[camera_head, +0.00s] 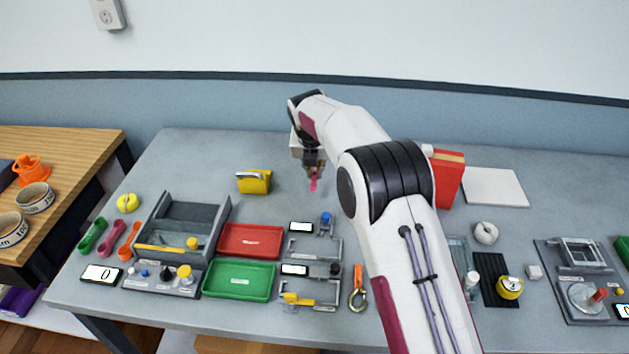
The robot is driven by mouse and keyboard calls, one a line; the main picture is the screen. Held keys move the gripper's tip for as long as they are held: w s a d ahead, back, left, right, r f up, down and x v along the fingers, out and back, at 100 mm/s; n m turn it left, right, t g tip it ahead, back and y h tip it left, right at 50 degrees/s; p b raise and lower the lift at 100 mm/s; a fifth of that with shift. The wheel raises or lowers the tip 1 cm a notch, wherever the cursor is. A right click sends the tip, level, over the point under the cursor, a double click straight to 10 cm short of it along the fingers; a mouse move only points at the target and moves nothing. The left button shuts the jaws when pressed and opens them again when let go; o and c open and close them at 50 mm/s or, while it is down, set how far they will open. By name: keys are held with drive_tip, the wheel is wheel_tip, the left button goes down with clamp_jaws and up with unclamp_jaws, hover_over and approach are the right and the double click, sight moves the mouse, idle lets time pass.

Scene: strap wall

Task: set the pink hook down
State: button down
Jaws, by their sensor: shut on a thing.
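The pink hook (313,184) hangs below my gripper (313,172), which is shut on it. The hook is small in the head view and its lower end appears above the grey table (285,192). I cannot tell its exact height over the table. My gripper points down near the back middle of the table, to the right of the yellow block. My arm hides part of the table to the right of the hook.
A yellow block (254,182) stands left of the hook. A red tray (250,241) and a green tray (239,280) lie in front, beside grey fixtures (326,246). A red box (448,180) stands behind my arm. Bare table surrounds the hook.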

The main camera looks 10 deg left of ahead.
sight(314, 176)
drive_tip(key=shift+f, duration=1.95)
drive_tip(key=shift+f, duration=0.15)
drive_tip(key=c, duration=2.1)
unclamp_jaws()
drive_tip(key=v, duration=1.2)
drive_tip(key=shift+r, duration=0.25)
